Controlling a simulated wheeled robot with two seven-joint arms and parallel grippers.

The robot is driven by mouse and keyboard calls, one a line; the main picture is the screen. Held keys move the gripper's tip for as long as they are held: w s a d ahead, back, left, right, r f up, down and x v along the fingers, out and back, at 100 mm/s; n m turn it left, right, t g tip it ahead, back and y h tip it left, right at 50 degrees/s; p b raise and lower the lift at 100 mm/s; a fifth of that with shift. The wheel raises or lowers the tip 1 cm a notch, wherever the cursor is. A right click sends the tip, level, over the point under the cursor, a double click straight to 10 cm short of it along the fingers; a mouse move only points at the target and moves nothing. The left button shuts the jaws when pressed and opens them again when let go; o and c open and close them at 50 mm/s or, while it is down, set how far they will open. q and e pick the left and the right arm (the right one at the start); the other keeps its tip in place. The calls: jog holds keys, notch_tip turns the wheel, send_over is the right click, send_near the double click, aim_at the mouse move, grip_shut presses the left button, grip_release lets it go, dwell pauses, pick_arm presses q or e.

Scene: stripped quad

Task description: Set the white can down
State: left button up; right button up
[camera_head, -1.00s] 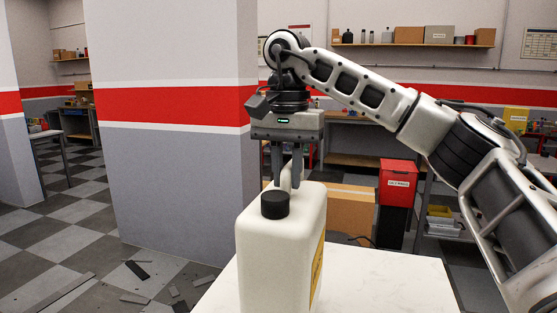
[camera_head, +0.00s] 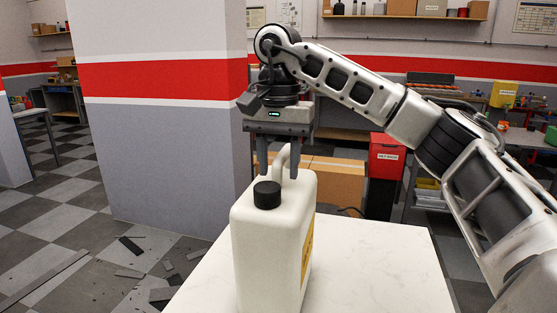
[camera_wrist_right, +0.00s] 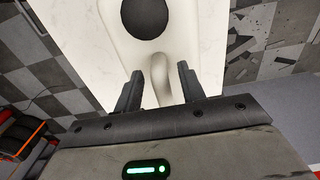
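The white can (camera_head: 268,240) is a jug with a black cap (camera_head: 267,194), a loop handle (camera_head: 282,160) and a yellow label on its right side. It is upright at the white table (camera_head: 370,265); its base is cut off by the lower picture edge. My right gripper (camera_head: 278,172) is above the can with one finger on each side of the handle. In the right wrist view the fingers (camera_wrist_right: 158,72) are spread, with gaps to the handle (camera_wrist_right: 160,78) between them, so it is open. My left gripper is not in view.
A grey pillar with a red stripe (camera_head: 160,79) stands behind left. Cardboard boxes (camera_head: 335,185) and a red bin (camera_head: 386,158) are behind the table. Dark debris (camera_head: 150,270) lies on the checkered floor at left. The tabletop right of the can is clear.

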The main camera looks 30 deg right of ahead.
notch_tip(320, 180, up, 12)
jog(key=shift+r, duration=0.15)
dwell(0.6)
dwell(0.5)
